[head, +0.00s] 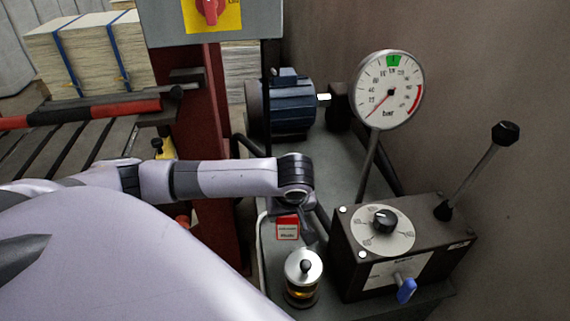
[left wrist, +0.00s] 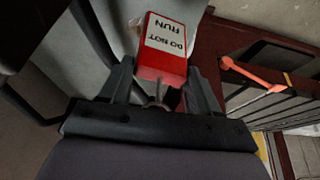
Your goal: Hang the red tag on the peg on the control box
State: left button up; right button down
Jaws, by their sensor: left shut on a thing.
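The red tag (head: 287,227) has a white label and is held by my left gripper (head: 301,222) in the middle of the head view. In the left wrist view the tag (left wrist: 168,65) reads "DO NOT RUN" and sits between the two fingers of the left gripper (left wrist: 161,84), which is shut on it. A black box (head: 345,267) with a round dial, a lever and a blue handle stands to the right of the tag, apart from it. A grey box (head: 240,27) with a red rotary switch is at the top. I cannot make out a peg for certain. My right gripper is out of view.
A glass jar with a metal lid (head: 303,267) stands just below the tag. A pressure gauge (head: 388,89) on a stem and a blue motor (head: 290,108) are behind. The black-knobbed lever (head: 480,168) sticks up at right. A red post (head: 213,160) stands left.

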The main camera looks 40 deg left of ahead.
pick_arm(q)
notch_tip(320, 180, up, 24)
jog(key=w+a+r+n+t+p, duration=0.1)
jog(key=w+n+p, duration=0.15)
jog(key=p, duration=1.35)
jog(key=w+a+f, duration=0.1)
jog(key=w+a, duration=0.4)
jog(key=a, duration=0.3)
jog(key=shift+w+f+h, duration=0.15)
jog(key=shift+w+h, duration=0.15)
jog(key=shift+h, duration=0.1)
jog(key=shift+a, duration=0.15)
jog(key=o, duration=1.1)
jog(key=shift+o, duration=0.2)
